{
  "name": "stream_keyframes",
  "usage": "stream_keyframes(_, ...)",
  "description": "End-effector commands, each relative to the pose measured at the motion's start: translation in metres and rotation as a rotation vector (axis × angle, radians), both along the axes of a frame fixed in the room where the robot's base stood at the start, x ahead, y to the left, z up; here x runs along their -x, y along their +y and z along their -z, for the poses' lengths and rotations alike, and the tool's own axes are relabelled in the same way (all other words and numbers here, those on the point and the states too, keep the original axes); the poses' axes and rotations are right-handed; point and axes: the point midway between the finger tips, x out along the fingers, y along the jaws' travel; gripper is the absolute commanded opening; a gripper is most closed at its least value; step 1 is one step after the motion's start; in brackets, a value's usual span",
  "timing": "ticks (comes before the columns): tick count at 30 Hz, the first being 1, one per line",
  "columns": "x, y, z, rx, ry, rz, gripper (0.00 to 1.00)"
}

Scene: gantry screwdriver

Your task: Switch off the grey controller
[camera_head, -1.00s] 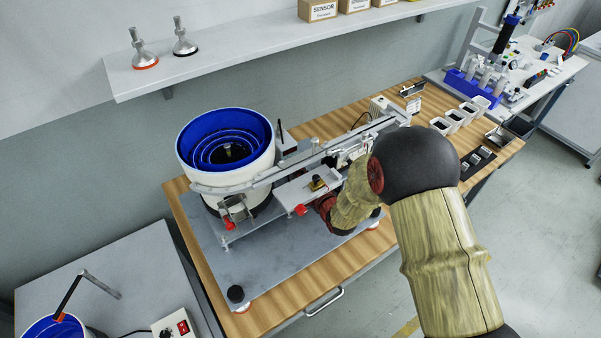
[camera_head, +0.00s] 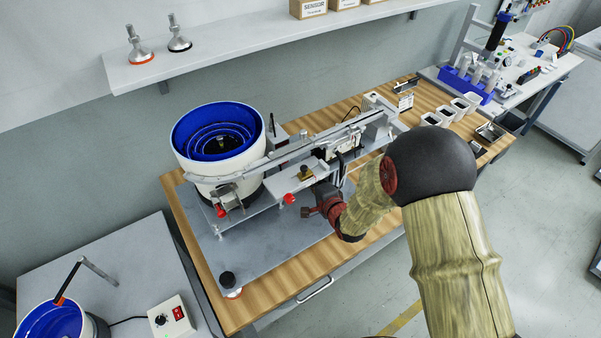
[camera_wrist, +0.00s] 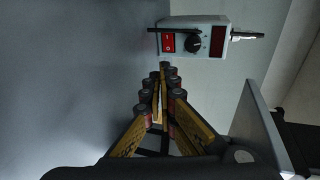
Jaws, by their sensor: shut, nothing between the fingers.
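In the wrist view the grey controller (camera_wrist: 215,42) is a small box near the top. It has a red rocker switch (camera_wrist: 168,43) marked I and O, a black knob (camera_wrist: 194,44) and a dark red display. My gripper (camera_wrist: 166,78) is shut and empty, its tips just below the controller in the picture, near the switch side. A gap shows between tips and box; its depth is hard to judge. In the head view my gripper is not clearly visible around my dark red wrist joint.
A white-blue bowl feeder (camera_head: 222,145) and a metal rail (camera_head: 300,150) stand on a grey plate (camera_head: 270,250) on the wooden table (camera_head: 265,312). Another controller box (camera_head: 172,318) with a red switch sits on the grey table (camera_head: 120,262) at lower left.

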Motion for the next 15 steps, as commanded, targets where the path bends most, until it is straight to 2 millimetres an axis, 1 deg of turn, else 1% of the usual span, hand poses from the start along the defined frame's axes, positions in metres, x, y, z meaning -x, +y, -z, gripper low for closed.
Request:
stream_keyframes(1, 0.006, -0.006, -0.005, 0.000, 0.001, 0.002, 0.00)
stream_keyframes(3, 0.015, -0.014, -0.009, 0.000, 0.001, 0.003, 0.00)
stream_keyframes(9, 0.035, -0.031, -0.017, 0.001, 0.000, 0.002, 0.00)
stream_keyframes(15, 0.043, -0.038, -0.018, 0.001, 0.001, 0.001, 0.00)
